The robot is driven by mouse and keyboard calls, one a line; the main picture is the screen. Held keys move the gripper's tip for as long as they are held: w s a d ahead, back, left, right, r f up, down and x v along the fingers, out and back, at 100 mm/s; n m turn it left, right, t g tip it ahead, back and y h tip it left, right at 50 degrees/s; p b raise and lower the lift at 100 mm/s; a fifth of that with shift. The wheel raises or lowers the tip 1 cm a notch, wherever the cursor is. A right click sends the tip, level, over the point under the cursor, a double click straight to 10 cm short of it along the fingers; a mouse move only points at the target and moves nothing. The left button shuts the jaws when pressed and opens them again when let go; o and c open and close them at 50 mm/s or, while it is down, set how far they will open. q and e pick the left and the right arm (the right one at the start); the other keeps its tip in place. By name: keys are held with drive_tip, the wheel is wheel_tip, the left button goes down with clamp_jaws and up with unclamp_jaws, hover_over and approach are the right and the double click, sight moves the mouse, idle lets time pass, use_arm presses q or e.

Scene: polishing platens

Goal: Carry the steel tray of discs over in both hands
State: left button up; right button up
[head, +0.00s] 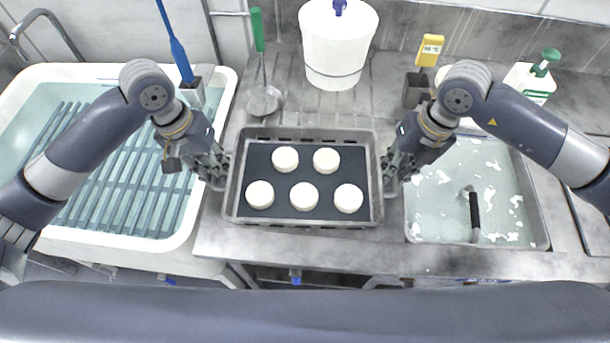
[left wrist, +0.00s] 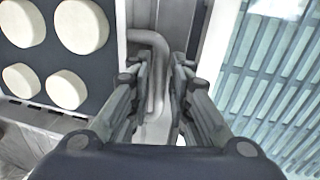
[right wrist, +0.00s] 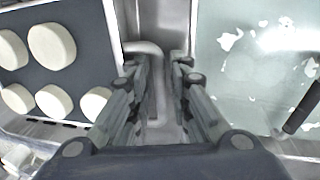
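The steel tray (head: 300,223) rests on the counter in the head view. Several white discs (head: 303,196) lie on its dark liner. My left gripper (head: 217,174) is at the tray's left end, fingers pointing down. In the left wrist view its open fingers stand on either side of the bent tray handle (left wrist: 158,75), with gaps showing. My right gripper (head: 392,176) is at the right end. In the right wrist view its fingers are also open, on either side of the other handle (right wrist: 158,85). Neither gripper visibly clamps its handle.
A white-rimmed basin with slatted racks (head: 120,165) lies left of the tray. A shallow steel basin (head: 470,190) with pale liquid and a dark-handled tool lies right.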

use_arm(q)
drive_tip(key=shift+f, duration=0.35)
use_arm(e)
drive_tip(key=shift+f, duration=0.4)
use_arm(q)
drive_tip(key=shift+c, duration=0.4)
use_arm(e)
drive_tip(key=shift+c, duration=0.4)
use_arm(q)
clamp_jaws()
use_arm(e)
clamp_jaws()
